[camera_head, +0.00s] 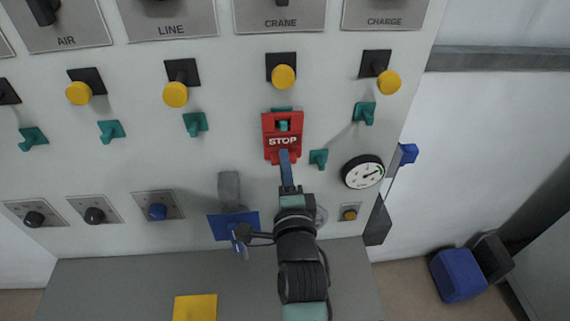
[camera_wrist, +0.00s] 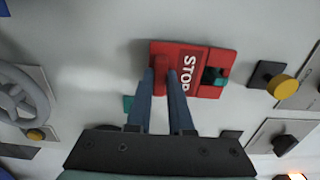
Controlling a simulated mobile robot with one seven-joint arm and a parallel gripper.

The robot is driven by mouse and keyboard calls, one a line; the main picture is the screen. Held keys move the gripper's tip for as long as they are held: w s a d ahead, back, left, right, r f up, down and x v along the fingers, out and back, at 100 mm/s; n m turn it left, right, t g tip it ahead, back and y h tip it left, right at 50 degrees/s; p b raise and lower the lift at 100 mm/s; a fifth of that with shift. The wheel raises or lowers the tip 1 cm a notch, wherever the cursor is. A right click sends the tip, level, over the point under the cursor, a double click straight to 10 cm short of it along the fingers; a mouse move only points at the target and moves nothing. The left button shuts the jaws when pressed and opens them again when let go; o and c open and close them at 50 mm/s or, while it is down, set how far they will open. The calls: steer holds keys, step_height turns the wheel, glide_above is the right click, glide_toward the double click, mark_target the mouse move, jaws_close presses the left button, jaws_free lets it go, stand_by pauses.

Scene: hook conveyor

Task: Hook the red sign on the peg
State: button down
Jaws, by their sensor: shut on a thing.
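The red sign (camera_head: 282,150) with white STOP lettering stands close to the pale panel, below the yellow button of the CRANE column. It also shows in the wrist view (camera_wrist: 170,48). A teal peg (camera_head: 284,126) shows through the opening in the sign's upper part; the wrist view shows its dark teal end (camera_wrist: 213,76) in the opening too. My gripper (camera_head: 285,156) is shut on the lower part of the sign, with its blue fingers (camera_wrist: 160,76) on a red tab. Whether the sign rests on the peg cannot be told.
A bare teal peg (camera_head: 318,158) sits close at the sign's lower right, and another (camera_head: 364,112) is farther right. A round gauge (camera_head: 362,172) is lower right. Yellow buttons (camera_head: 284,77) stick out above. A grey ledge (camera_head: 130,285) runs below.

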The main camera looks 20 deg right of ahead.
steer(key=c, duration=0.7)
jaws_free()
steer(key=shift+c, duration=0.2)
steer(key=b+v, duration=0.3)
steer(key=v, duration=1)
steer(key=shift+b, duration=0.3)
